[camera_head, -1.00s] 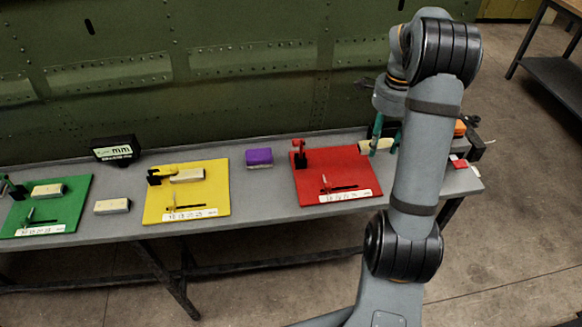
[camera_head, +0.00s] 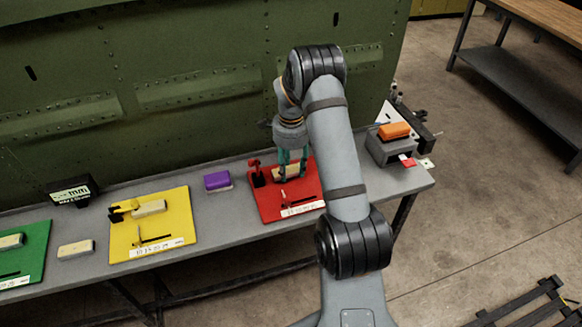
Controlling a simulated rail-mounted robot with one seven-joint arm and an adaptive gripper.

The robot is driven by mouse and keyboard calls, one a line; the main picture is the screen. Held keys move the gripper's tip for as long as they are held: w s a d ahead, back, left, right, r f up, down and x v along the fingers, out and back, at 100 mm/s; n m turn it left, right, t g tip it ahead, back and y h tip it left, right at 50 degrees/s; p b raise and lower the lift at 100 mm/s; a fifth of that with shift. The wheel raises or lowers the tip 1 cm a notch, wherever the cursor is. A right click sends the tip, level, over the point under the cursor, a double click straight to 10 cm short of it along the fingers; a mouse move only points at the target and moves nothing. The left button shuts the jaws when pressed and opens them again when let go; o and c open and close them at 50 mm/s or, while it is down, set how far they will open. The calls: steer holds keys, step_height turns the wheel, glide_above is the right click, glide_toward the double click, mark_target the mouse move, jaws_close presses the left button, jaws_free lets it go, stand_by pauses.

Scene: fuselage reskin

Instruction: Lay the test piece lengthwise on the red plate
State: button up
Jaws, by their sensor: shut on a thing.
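The red plate (camera_head: 265,206) lies on the grey bench, with a red clamp-like block at its far left corner and a printed white strip along its near edge. A tan test piece (camera_head: 281,173) is over the far part of the plate, between the teal fingers of my gripper (camera_head: 290,174). My gripper is shut on it, pointing down. The piece runs roughly left to right. I cannot tell whether it touches the plate. My arm hides the right side of the plate.
A yellow plate (camera_head: 178,228) and a green plate (camera_head: 35,255) each carry a tan piece. A loose tan block (camera_head: 76,249) and a purple block (camera_head: 217,181) lie on the bench (camera_head: 225,228). A grey box with an orange item (camera_head: 394,131) stands right. The green fuselage panel rises behind.

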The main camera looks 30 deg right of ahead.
mark_target(291, 171)
steer(key=shift+f, duration=0.4)
steer(key=shift+f, duration=0.1)
steer(key=o, duration=1.2)
steer(key=shift+c, duration=0.2)
step_height(291, 171, up, 12)
steer(key=b, duration=0.2)
